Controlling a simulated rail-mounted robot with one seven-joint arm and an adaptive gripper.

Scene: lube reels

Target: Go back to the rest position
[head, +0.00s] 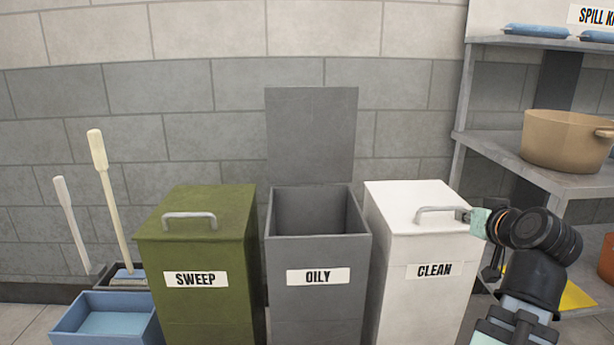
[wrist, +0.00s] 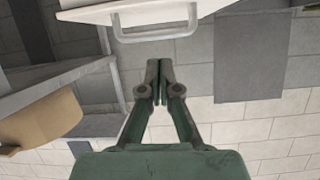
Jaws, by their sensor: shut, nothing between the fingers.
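My gripper (wrist: 160,75) is shut and empty in the wrist view, its two fingertips together. The white CLEAN bin (head: 425,262) stands at the right of the row in the head view, lid closed. Its handle (wrist: 155,32) shows just beyond my fingertips in the wrist view, with a visible gap between them. In the head view my arm is at the right, beside the CLEAN bin and in front of the shelf; the fingers cannot be made out there. The grey OILY bin (head: 318,288) has its lid (head: 312,137) standing open. The green SWEEP bin (head: 197,262) is closed.
A metal shelf (head: 540,180) stands at the right, holding a tan pot (head: 565,141) and blue packs (head: 536,31). An orange container (head: 606,258) is low down there. A blue tray (head: 107,322) and long-handled tools (head: 107,190) are at the left. A block wall closes the back.

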